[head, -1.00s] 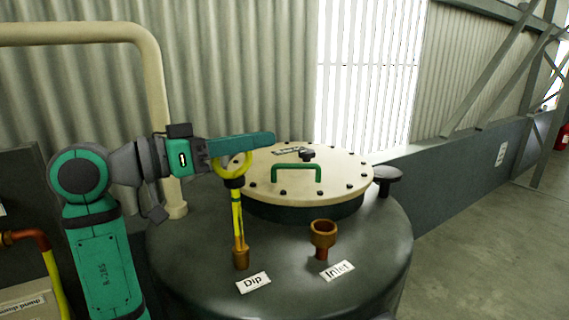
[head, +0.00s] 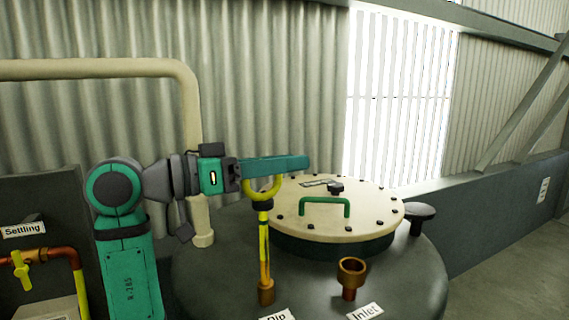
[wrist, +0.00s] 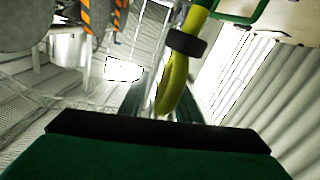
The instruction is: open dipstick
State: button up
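The yellow dipstick (head: 264,240) stands upright in the brass dip port (head: 266,292) on top of the dark tank. It has a black collar and a yellow ring handle (head: 263,195) on top. My gripper (head: 276,168) is at the ring, coming from the left with its green fingers level. The near finger hides the top of the ring. In the wrist view the ring (wrist: 172,85) lies between the two fingers (wrist: 160,104), which look shut on it, though the contact is partly hidden. The dipstick's lower end is hidden in the port.
A cream round lid (head: 368,214) with a green handle (head: 325,200) lies just right of the gripper. A brass inlet port (head: 352,272) and a black knob (head: 417,213) stand on the tank. A cream pipe (head: 192,140) rises behind my arm.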

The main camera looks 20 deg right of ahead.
jog(key=a, duration=1)
jog(key=shift+a, duration=0.4)
jog(key=shift+f, duration=0.1)
